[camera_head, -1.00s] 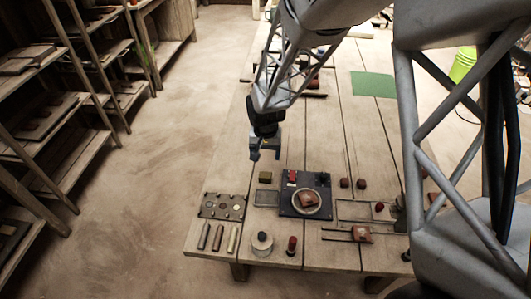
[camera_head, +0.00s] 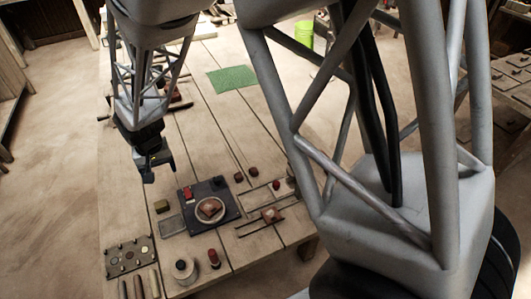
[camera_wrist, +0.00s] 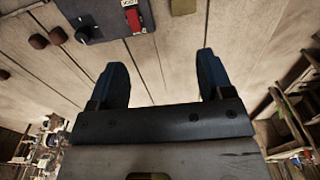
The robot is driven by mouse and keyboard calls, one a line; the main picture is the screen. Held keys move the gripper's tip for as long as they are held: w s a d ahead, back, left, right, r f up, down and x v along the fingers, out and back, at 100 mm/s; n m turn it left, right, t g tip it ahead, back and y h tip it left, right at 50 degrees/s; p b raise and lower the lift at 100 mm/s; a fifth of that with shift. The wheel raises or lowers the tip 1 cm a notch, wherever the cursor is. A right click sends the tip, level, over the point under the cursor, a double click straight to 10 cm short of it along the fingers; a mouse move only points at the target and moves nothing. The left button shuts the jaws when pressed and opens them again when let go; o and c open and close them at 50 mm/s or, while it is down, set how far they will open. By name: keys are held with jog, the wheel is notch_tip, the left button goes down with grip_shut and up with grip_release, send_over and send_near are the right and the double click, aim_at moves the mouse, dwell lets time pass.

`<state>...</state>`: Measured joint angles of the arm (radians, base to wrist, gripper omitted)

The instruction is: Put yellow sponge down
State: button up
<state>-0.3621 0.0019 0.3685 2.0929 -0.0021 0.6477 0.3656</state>
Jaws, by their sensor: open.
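A small yellow-olive block, which looks like the yellow sponge (camera_head: 161,206), lies on the plank table (camera_head: 215,125), just behind a thin rectangular frame (camera_head: 172,226). In the wrist view, an olive thing that seems to be the same sponge (camera_wrist: 180,5) shows at the top edge, cut off. My gripper (camera_head: 149,176) is above the table, just beyond the sponge in the head view and apart from it. In the wrist view, my gripper (camera_wrist: 160,72) has its two dark blue fingers wide apart, with only bare planks between them.
Right of the sponge is a dark press plate (camera_head: 225,190) with a red switch (camera_wrist: 133,18), a knob and a round ring holding a brown piece. A plate with several discs (camera_head: 130,257) is at front left. A green mat (camera_head: 231,78) lies farther back.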

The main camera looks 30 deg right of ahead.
jog(key=s+d+r+t, duration=0.2)
jog(key=s+d+r, duration=1.5)
jog(key=r, duration=0.1)
jog(key=s+d+r, duration=0.3)
jog(key=s+d, duration=0.1)
jog(key=s, duration=0.6)
jog(key=shift+d, duration=0.4)
jog(key=shift+r, duration=0.1)
jog(key=shift+c, duration=0.8)
jog(key=shift+w, duration=0.1)
